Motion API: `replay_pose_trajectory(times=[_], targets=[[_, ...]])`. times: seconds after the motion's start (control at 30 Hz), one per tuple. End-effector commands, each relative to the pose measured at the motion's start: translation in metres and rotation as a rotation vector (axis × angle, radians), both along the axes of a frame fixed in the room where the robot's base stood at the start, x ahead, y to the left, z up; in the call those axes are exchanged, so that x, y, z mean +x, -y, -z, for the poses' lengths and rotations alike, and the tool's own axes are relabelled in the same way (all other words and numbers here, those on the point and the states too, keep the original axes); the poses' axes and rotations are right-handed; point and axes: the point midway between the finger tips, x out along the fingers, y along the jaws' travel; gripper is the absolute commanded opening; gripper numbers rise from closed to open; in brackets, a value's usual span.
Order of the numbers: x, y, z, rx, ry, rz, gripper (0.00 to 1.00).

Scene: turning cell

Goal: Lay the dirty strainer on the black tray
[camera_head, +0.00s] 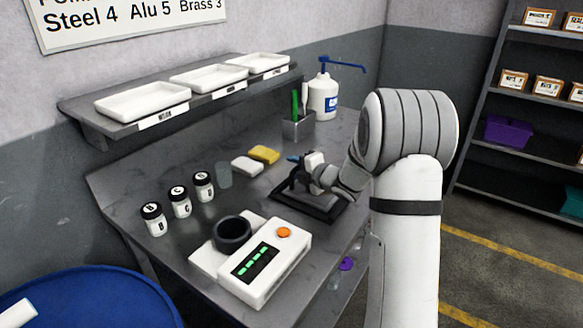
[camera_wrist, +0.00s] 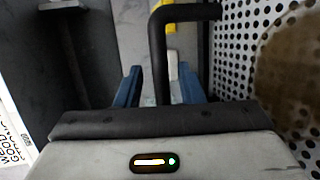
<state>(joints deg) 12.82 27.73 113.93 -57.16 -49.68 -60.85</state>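In the wrist view, the dirty strainer (camera_wrist: 230,75) is a pale perforated sheet with a brown stain, close on the right side. A black bent handle (camera_wrist: 161,60) stands between the two blue fingers of my gripper (camera_wrist: 160,88), with a visible gap on each side. My gripper looks open around it. In the head view, my gripper (camera_head: 297,168) is low over the black tray (camera_head: 325,212) on the bench. My gripper and dark parts below it hide much of the tray. I cannot make out the strainer's sheet there.
A white scale (camera_head: 262,285) with a dark ring cup (camera_head: 232,233) stands in front of the tray. A yellow sponge (camera_head: 265,154), a white block (camera_head: 246,166) and lidded jars (camera_head: 180,201) are to the left. A pump bottle (camera_head: 323,97) stands behind.

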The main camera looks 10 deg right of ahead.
Motion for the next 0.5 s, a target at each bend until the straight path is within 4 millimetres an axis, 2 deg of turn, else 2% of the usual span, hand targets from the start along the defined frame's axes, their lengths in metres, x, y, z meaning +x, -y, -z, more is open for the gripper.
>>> replay_pose_trajectory(times=[0.3,0.5], targets=[[-0.059,0.034,-0.017,0.0,0.002,0.005,0.35],[-0.084,0.047,-0.025,0.0,0.001,0.003,0.35]])
